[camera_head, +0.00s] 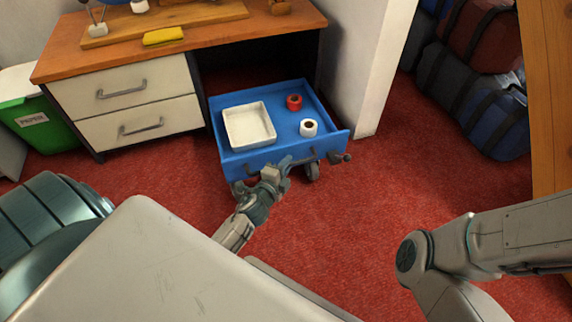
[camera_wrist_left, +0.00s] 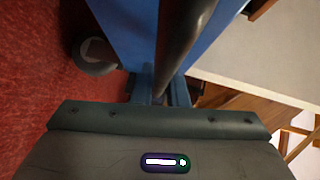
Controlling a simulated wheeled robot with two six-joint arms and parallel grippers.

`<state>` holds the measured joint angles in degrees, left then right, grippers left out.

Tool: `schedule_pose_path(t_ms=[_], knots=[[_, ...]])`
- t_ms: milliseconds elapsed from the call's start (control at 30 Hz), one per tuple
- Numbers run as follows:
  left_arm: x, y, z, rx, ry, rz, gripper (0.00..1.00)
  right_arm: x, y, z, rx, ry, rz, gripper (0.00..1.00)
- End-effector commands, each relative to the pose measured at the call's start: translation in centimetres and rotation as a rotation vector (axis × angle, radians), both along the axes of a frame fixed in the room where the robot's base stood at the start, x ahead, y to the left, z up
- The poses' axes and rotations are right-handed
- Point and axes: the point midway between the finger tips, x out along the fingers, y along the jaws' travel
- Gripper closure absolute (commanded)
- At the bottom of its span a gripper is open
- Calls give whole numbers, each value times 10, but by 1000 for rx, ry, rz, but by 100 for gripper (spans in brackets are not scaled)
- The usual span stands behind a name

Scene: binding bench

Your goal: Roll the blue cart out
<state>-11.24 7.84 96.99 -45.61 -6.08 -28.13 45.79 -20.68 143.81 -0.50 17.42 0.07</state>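The blue cart (camera_head: 283,126) stands half in the knee space of the desk, its front end out on the red carpet. It also shows close up in the left wrist view (camera_wrist_left: 127,30). A dark bar handle (camera_wrist_left: 183,35) runs along its front. My left gripper (camera_head: 279,168) is at this handle, its fingers close on both sides of the bar, and appears shut on it; the fingertips are partly hidden. The cart carries a white tray (camera_head: 228,133), a red roll (camera_head: 294,102) and a white roll (camera_head: 308,128). My right gripper is out of view.
The desk (camera_head: 215,37) has white drawers (camera_head: 125,127) left of the cart. A white wall panel (camera_head: 366,75) stands close on the cart's right. Bags (camera_head: 470,95) lie beyond it. A green bin (camera_head: 45,128) is at far left. The carpet (camera_head: 355,195) before the cart is free.

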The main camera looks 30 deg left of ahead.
Motion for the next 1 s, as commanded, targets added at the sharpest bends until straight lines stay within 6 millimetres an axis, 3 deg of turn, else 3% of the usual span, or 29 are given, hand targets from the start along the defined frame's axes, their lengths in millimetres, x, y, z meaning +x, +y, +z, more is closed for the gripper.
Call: schedule_pose_path(t_ms=[33,100,467,1000], knots=[[-1,0,-1,1,3,0,78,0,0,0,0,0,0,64],[-1,0,-1,1,2,1,66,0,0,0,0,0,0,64],[-5,0,-1,1,2,0,66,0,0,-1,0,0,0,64],[-94,-6,10,2,3,-1,66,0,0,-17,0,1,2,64]])
